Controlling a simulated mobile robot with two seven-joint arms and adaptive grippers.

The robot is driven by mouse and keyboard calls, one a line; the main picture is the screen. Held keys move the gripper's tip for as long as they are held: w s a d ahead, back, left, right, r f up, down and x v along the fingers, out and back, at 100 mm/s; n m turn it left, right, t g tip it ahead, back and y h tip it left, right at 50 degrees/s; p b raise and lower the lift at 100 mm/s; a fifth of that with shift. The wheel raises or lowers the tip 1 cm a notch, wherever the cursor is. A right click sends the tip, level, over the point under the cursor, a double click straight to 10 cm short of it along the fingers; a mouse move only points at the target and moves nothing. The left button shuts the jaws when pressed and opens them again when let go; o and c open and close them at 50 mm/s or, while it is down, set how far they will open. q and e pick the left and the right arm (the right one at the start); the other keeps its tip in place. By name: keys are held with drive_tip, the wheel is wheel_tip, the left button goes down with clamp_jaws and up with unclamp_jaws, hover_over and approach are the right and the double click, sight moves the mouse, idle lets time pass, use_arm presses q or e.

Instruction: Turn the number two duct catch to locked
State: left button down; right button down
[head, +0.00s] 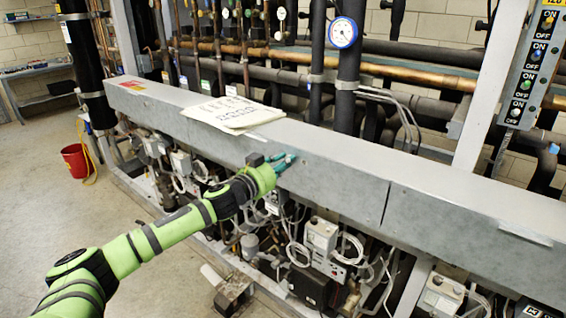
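A long grey metal duct (345,180) runs across the front of the compressor rack, from the upper left to the lower right. My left gripper (287,162), with teal fingers at the end of the green arm, is at the front face of the duct, a little left of the picture's middle. The fingers are small and seen from behind, so I cannot tell whether they are apart or hold anything. No duct catch or number can be made out; the gripper hides part of the duct face there. My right gripper is not in view.
Papers (232,113) lie on the duct top. Control boxes, cables and pipes crowd below the duct. A switch panel (531,62) with ON and OFF labels is at the upper right, a round gauge (343,33) at the top. A red bucket (76,160) stands left; the floor there is largely clear.

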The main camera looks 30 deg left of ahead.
use_arm(q)
drive_tip(key=shift+m, duration=0.3)
drive_tip(key=shift+m+p, duration=0.7)
drive_tip(key=shift+m, duration=7.9)
drive_tip(key=c, duration=1.1)
unclamp_jaws()
